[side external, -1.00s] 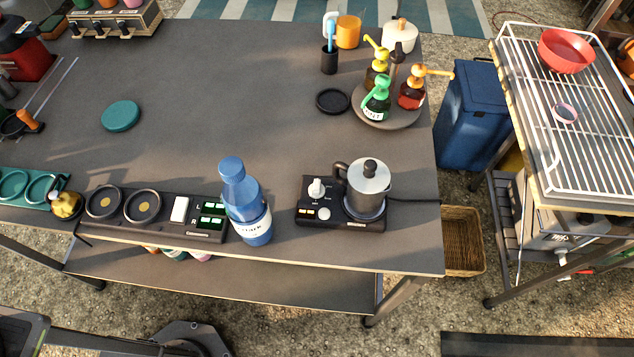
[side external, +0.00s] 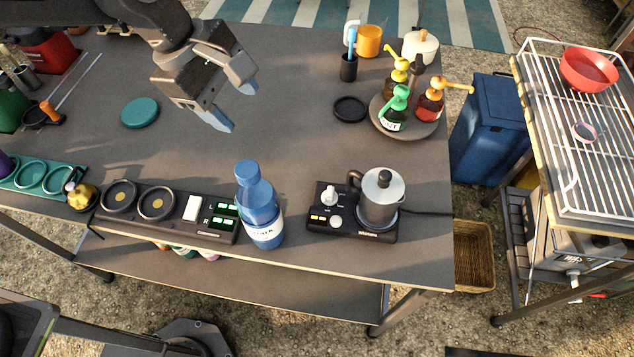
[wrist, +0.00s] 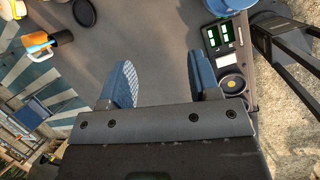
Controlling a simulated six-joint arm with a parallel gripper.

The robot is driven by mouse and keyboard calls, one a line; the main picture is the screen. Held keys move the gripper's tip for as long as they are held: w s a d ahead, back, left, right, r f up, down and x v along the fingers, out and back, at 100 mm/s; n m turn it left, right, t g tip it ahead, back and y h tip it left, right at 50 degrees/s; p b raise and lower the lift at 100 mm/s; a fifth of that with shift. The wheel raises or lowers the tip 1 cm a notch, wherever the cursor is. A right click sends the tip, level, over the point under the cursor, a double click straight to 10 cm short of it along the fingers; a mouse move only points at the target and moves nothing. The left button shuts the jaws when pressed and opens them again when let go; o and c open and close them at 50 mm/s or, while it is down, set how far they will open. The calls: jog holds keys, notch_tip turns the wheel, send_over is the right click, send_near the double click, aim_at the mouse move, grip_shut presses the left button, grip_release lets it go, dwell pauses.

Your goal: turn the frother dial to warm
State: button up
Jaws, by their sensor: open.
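The frother is a black base (side external: 346,232) near the front right of the table. A white dial (side external: 329,196) stands upright on its left part; its markings are too small to read. My gripper (side external: 232,105) hangs over the table's middle left, well behind and left of the dial. It is open, with nothing between its blue-tipped fingers. The wrist view also shows the gripper (wrist: 162,84) with its fingers apart over bare table. The frother is not visible there.
A tall blue bottle (side external: 260,208) stands left of the frother, beside a scale panel (side external: 170,222) with green displays. Behind the frother, a round tray (side external: 405,133) holds several pump bottles. A black disc (side external: 350,109) lies nearby. The table centre is clear.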

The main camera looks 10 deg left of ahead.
aim_at(329, 191)
jog(key=d+f+n, duration=0.1)
jog(key=d+f, duration=0.3)
jog(key=f, duration=0.2)
jog(key=d+f+n, duration=0.1)
jog(key=d+f, duration=0.4)
jog(key=f, duration=0.1)
jog(key=d+f+n+g, duration=0.1)
jog(key=d+f, duration=0.3)
jog(key=f, duration=0.2)
jog(key=shift+d+f+n, duration=0.15)
jog(key=shift+f+n, duration=0.15)
jog(key=shift+f, duration=0.1)
jog(key=c, duration=0.9)
jog(key=m+g, duration=0.2)
jog(key=m, duration=0.2)
jog(key=shift+w+m, duration=0.1)
jog(key=shift+m, duration=0.2)
jog(key=o, duration=0.9)
